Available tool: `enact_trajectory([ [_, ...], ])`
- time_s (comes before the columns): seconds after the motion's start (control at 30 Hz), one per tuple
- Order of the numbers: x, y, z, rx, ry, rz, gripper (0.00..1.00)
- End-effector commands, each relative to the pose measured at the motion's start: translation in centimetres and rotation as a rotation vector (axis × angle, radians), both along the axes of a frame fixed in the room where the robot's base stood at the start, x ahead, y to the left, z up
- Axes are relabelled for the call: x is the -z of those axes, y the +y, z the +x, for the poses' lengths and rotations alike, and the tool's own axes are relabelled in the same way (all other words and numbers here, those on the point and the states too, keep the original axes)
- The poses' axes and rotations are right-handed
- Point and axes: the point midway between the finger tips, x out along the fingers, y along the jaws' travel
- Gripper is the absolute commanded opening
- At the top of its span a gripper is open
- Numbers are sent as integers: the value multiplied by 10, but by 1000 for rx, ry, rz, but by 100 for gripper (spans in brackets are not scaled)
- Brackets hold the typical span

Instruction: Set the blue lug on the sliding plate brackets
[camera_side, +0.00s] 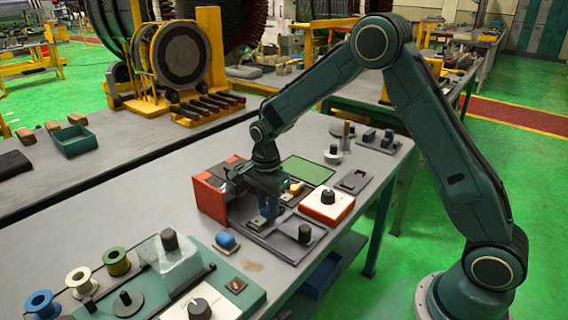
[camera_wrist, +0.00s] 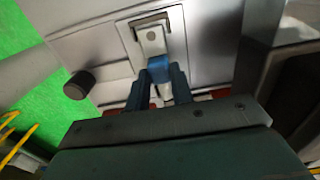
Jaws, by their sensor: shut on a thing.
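My gripper (camera_side: 267,207) points down over the grey sliding plate (camera_side: 283,243) in the side view. In the wrist view my gripper (camera_wrist: 161,82) has its two dark fingers closed on the blue lug (camera_wrist: 160,70). The lug lies at the near end of a pale metal bracket piece (camera_wrist: 153,40) with a round hole or stud. Whether the lug touches the bracket or hangs just above it I cannot tell. In the side view the fingers mostly hide the lug.
A black knob (camera_side: 305,233) stands on the plate's right end. A red-and-black box (camera_side: 212,194) is close behind left, and a red-and-white knob unit (camera_side: 327,205) is at right. A blue-topped part (camera_side: 227,241) sits front left. Spools (camera_side: 80,281) lie farther left.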

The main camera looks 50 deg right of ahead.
Motion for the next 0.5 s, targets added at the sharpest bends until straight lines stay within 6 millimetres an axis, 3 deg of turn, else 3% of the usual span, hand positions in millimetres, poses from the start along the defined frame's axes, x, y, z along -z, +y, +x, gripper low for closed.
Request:
enact_trajectory([
  [0.5, 4, 0, 0, 0, 0, 0, 0],
])
